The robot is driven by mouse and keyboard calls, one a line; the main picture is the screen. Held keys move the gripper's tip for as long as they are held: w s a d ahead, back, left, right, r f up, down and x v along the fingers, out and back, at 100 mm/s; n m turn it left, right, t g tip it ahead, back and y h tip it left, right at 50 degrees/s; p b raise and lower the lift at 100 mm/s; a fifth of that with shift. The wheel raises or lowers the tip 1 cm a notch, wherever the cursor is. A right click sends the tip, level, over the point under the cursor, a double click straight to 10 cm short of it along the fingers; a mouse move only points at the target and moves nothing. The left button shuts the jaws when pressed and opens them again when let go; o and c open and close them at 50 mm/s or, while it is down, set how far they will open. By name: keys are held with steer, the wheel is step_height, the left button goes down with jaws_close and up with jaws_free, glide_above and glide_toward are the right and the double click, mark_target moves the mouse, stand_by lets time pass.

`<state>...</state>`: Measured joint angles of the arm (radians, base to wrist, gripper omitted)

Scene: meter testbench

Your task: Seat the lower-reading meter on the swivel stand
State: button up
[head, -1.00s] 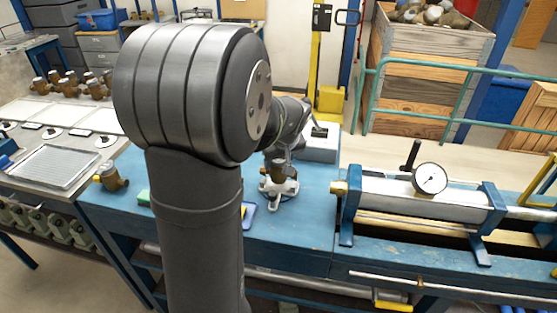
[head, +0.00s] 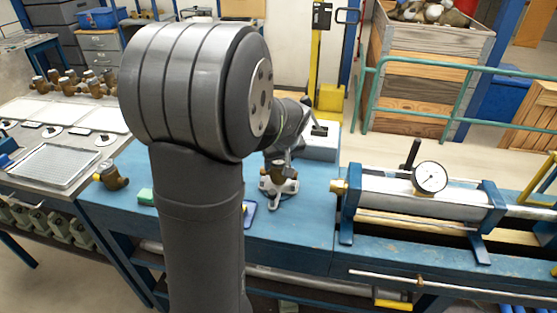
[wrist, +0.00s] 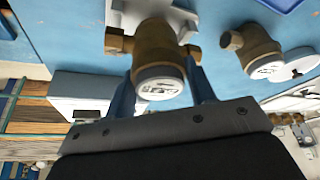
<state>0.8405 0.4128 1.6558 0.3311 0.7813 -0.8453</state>
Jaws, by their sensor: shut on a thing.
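My gripper (wrist: 162,84) is shut on a brass meter (wrist: 156,52), whose pale round dial faces the wrist camera. The dial's reading is too small and blurred to tell. The held meter (head: 284,172) is right over the white swivel stand (head: 268,186), whose white part shows behind it in the wrist view (wrist: 182,14). I cannot tell whether the meter touches the stand. A second brass meter (head: 113,178) stands at the left of the blue bench; it also shows in the wrist view (wrist: 254,46), its reading not legible. My arm hides part of the bench.
A grey box (head: 321,144) stands behind the stand. A white cylinder rig with a gauge (head: 430,177) fills the right of the bench (head: 308,235). A green block (head: 145,196) and a blue-edged item (head: 249,212) lie near my arm. More meters stand on the left table.

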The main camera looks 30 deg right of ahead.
steer(key=shift+f, duration=0.6)
stand_by(0.7)
stand_by(0.3)
steer(key=o, duration=1.6)
steer(key=shift+o, duration=0.2)
steer(key=shift+r, duration=3.5)
steer(key=shift+f, duration=0.1)
step_height(320, 180, down, 7)
steer(key=shift+r, duration=0.1)
